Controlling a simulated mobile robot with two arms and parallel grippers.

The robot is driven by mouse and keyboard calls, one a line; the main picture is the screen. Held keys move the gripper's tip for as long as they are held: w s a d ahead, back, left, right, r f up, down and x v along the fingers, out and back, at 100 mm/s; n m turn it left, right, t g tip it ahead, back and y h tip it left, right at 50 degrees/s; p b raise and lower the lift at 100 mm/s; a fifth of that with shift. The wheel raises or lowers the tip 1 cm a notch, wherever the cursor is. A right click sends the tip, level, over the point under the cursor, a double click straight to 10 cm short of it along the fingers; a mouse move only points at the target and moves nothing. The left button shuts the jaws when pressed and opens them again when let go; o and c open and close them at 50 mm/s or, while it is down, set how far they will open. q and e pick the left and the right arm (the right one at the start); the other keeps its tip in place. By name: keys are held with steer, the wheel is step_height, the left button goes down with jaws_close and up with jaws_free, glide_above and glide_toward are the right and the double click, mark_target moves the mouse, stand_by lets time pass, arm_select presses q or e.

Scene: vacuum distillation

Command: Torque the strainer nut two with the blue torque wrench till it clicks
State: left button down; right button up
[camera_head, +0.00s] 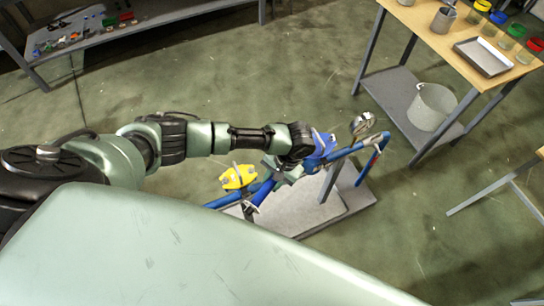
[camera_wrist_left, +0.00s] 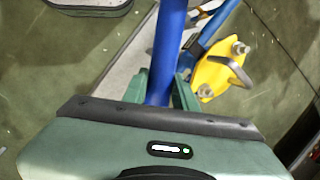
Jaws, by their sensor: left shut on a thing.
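My left gripper (camera_head: 284,175) reaches in from the left over a low grey stand. In the left wrist view its two green fingers (camera_wrist_left: 160,92) are closed around a blue bar, which looks like the blue torque wrench (camera_wrist_left: 168,45). The far end of the bar leaves the top of that view. A yellow strainer part (camera_head: 238,178) sits left of the gripper, apart from it. In the wrist view the yellow part (camera_wrist_left: 211,74) carries silver nuts (camera_wrist_left: 240,47); which is nut two I cannot tell. My right gripper is not in view.
The grey stand (camera_head: 345,203) bears blue pipes (camera_head: 352,150) and a round metal ring (camera_head: 362,124). A wooden table (camera_head: 436,30) with jars and a metal tray (camera_head: 483,56) stands at upper right, a bucket (camera_head: 432,106) below it. Floor (camera_head: 400,230) right of the stand is clear.

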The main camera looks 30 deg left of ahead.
arm_select(q)
steer(key=shift+f, duration=0.3)
steer(key=shift+w, duration=0.1)
stand_by(0.4)
steer(key=shift+w+a+f+m+t+p, duration=0.15)
steer(key=shift+a+m, duration=0.25)
steer(key=shift+a, duration=0.25)
steer(key=shift+w+a+r+m+t+p, duration=0.15)
steer(key=shift+a+m, duration=0.25)
steer(key=shift+a, duration=0.2)
steer(key=shift+w+a+f+m+p, duration=0.15)
steer(key=shift+w+a+m, duration=0.1)
steer(key=shift+a+m, duration=0.3)
steer(key=shift+w+a+r+m+p, duration=0.15)
steer(key=shift+w+a+m, duration=0.15)
steer(key=shift+a, duration=0.35)
steer(key=shift+f, duration=0.1)
